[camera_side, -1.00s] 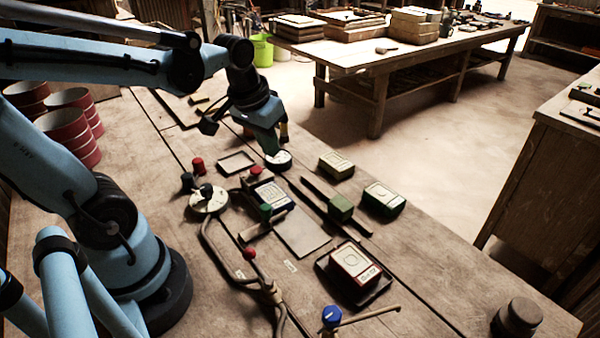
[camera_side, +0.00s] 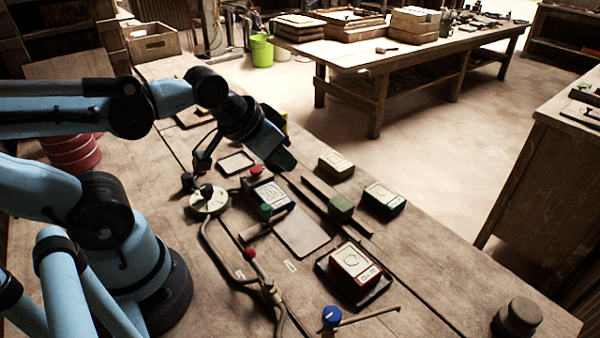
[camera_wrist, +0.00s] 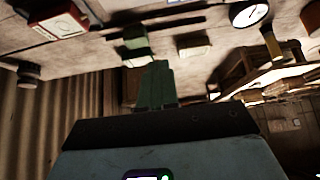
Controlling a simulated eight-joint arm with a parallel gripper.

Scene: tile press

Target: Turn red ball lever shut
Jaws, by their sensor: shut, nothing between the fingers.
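The red ball (camera_side: 250,252) sits on the end of a short lever attached to a brass-coloured valve (camera_side: 271,291) on a bent pipe. In the side view the lever slants up and left from the valve. My gripper (camera_side: 284,160) is well above and beyond it, over the far part of the bench, empty and apart from the lever. In the wrist view its green fingers (camera_wrist: 157,84) are together with nothing between them. The red ball lever cannot be made out in the wrist view.
A blue knob (camera_side: 331,316), green knob (camera_side: 265,211) and another red knob (camera_side: 256,171) stand nearby. A red-sided tile block (camera_side: 353,262) sits on a dark tray. Green blocks (camera_side: 384,199) lie to the right. A white dial (camera_wrist: 249,14) shows in the wrist view.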

